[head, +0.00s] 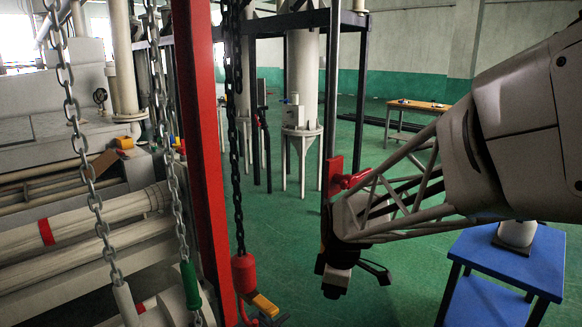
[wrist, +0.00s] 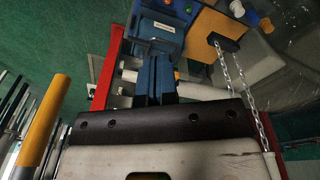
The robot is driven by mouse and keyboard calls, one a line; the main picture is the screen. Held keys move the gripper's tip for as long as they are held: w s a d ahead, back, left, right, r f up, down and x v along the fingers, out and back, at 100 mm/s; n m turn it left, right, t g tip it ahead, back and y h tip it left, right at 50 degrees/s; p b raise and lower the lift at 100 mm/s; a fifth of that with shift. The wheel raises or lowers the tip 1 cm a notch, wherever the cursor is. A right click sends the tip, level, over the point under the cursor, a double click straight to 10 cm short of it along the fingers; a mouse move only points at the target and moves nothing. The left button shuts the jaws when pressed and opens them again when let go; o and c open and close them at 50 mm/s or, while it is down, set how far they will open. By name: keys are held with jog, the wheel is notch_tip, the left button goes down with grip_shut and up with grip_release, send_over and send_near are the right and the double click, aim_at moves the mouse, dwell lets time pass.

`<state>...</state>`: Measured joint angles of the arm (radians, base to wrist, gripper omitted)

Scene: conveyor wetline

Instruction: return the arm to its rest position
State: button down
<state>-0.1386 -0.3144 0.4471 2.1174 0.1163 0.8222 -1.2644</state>
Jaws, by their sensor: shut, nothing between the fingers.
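My arm enters the head view from the right, and its lattice link reaches down to the middle of the picture. My gripper (head: 336,288) hangs at its end as a small dark shape, above the green floor and apart from the things around it. In the wrist view my gripper (wrist: 155,75) shows beyond a black bar as narrow dark fingers side by side, shut with nothing seen between them. The fingertips are hard to make out in the head view.
A red post (head: 205,150) and hanging chains (head: 75,110) stand to the left, with a red-and-yellow pendant (head: 245,275) on one chain. A blue table (head: 500,258) stands at lower right below my arm. A wooden-topped bench (head: 420,106) is behind. Green floor (head: 290,235) is open between.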

jog(key=s+d+r+m, duration=0.3)
jog(key=s+m, duration=0.2)
jog(key=s, duration=0.2)
jog(key=s+d+r+m+t, duration=0.1)
jog(key=s+d+r+m, duration=0.2)
jog(key=s+m, duration=0.2)
jog(key=s+d+r+m+t+h, duration=0.1)
jog(key=s+d+r+m, duration=0.2)
jog(key=s, duration=0.6)
jog(key=shift+s+r+m, duration=0.25)
jog(key=shift+s+m, duration=0.05)
jog(key=shift+m, duration=0.9)
